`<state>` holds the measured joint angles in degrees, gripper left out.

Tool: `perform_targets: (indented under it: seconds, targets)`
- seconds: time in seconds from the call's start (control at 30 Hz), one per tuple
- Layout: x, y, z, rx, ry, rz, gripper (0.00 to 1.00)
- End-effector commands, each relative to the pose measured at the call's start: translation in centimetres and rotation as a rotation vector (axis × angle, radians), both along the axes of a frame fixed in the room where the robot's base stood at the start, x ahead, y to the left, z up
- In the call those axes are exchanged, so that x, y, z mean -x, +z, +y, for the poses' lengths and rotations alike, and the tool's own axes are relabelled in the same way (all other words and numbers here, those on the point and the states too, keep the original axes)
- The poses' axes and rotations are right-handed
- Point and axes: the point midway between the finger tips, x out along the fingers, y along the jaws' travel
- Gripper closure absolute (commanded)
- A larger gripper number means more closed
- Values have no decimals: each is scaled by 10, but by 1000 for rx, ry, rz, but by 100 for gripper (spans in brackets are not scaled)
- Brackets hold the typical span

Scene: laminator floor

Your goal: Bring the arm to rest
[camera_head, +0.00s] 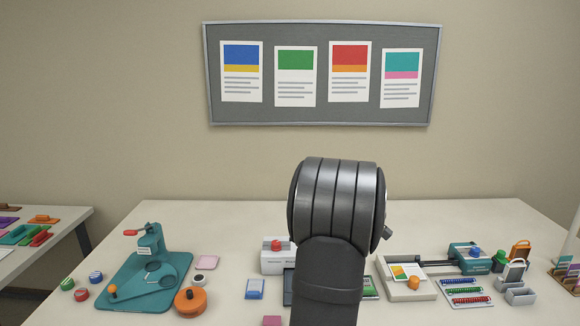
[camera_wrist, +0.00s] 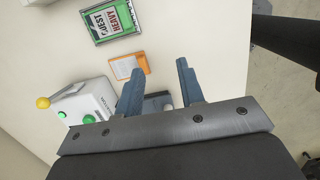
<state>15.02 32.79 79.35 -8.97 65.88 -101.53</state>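My arm (camera_head: 335,200) rises in the middle of the head view, bent at a large grey joint, and my gripper is hidden there. In the wrist view the two blue-grey fingers of my gripper (camera_wrist: 158,76) stand apart with a clear gap. Nothing is seen held between them. A dark grey and whitish thing (camera_wrist: 158,103) shows beyond the gap, partly covered by the fingers; I cannot tell what it is.
Wrist view: white machine (camera_wrist: 92,112) with a yellow-knobbed lever, orange-edged card (camera_wrist: 129,65), green sign (camera_wrist: 111,18). Head view: teal press (camera_head: 150,270) at left, white box with red button (camera_head: 278,256), white tray (camera_head: 408,280) and teal-ended device (camera_head: 468,257) at right on the table (camera_head: 230,215).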

Motion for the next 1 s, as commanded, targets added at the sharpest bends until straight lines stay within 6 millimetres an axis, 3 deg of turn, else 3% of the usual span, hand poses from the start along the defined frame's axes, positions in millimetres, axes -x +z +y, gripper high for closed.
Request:
perform_targets:
  seconds: [0.3,0.7,1.0]
  targets:
    - [-7,1,66,2,4,1,65]
    - [-44,-42,121,2,4,3,65]
    - [-61,-60,145,2,0,1,65]
